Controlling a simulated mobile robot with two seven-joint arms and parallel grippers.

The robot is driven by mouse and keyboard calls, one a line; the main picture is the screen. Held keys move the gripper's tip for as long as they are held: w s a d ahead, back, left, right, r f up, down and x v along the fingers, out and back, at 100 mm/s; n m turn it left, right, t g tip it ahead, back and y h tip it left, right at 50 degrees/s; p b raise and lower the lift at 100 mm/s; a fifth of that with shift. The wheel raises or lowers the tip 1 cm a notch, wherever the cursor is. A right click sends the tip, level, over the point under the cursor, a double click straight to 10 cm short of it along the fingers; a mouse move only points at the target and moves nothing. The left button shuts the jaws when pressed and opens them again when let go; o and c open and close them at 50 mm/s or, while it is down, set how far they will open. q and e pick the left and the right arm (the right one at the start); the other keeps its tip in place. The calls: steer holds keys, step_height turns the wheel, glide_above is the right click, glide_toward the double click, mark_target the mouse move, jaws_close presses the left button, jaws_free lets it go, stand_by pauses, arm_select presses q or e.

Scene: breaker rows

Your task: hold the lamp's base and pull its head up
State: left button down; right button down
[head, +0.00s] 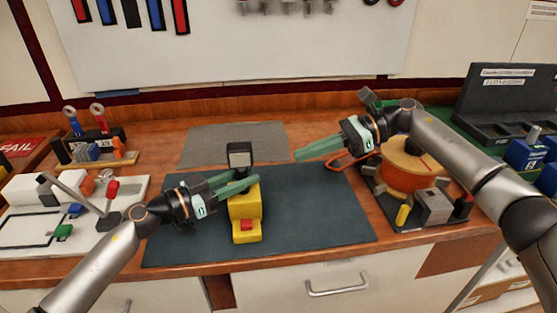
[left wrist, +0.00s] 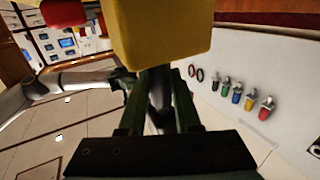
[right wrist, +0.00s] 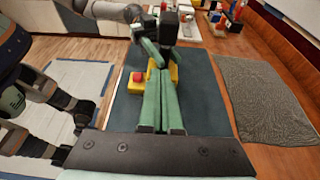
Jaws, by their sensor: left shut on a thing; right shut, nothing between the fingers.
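The lamp has a yellow base (head: 245,215) with a red button (head: 246,225) low on its front, and a dark head (head: 241,156) with a pale square face. It stands upright on the dark mat. The base fills the top of the left wrist view (left wrist: 160,35). My right gripper (head: 298,155) is shut and empty, to the right of the lamp head and apart from it. The head also shows in the right wrist view (right wrist: 168,25), beyond the closed fingers.
The dark mat (head: 320,215) has free room right of the lamp. A grey mat (head: 235,140) lies behind. An orange reel (head: 408,165) on a fixture stands at the right, under my right arm.

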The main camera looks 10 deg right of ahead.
mark_target(245, 176)
steer(key=x, duration=0.9)
steer(key=shift+a+f, duration=0.1)
steer(key=shift+a, duration=0.15)
arm_select(q)
steer(key=shift+f, duration=0.1)
arm_select(e)
step_height(245, 176, up, 8)
arm_select(q)
steer(key=c, duration=0.5)
jaws_free()
arm_select(e)
steer(key=v, duration=1)
steer(key=shift+f, duration=0.15)
